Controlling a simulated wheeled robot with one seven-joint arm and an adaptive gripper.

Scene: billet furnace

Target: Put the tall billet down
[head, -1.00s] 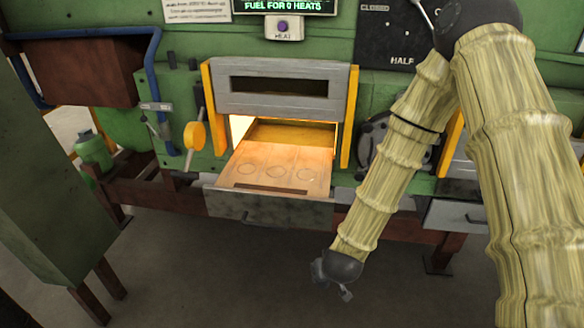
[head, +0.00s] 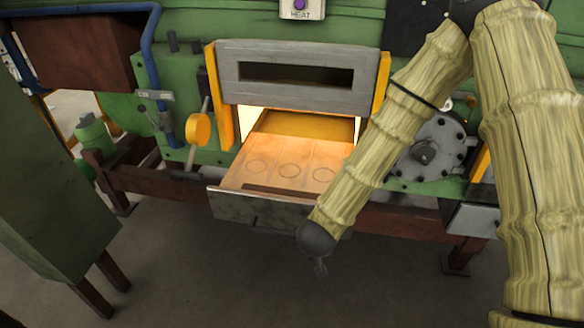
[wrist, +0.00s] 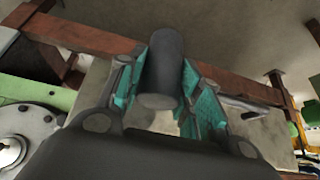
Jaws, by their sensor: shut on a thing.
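The tall billet (wrist: 165,72) is a dark grey cylinder in the wrist view. My gripper (wrist: 166,90) is shut on it, with teal-lined fingers on both sides. In the head view my gripper (head: 320,268) hangs in front of the furnace drawer's right front corner; the billet cannot be made out there. My forearm hides the drawer's right edge.
The glowing furnace opening lies behind the drawer, under a raised grey door (head: 300,72). A yellow-knobbed lever (head: 198,130) is left of it. A green cabinet (head: 55,200) stands at the left. The floor (head: 210,280) in front is clear.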

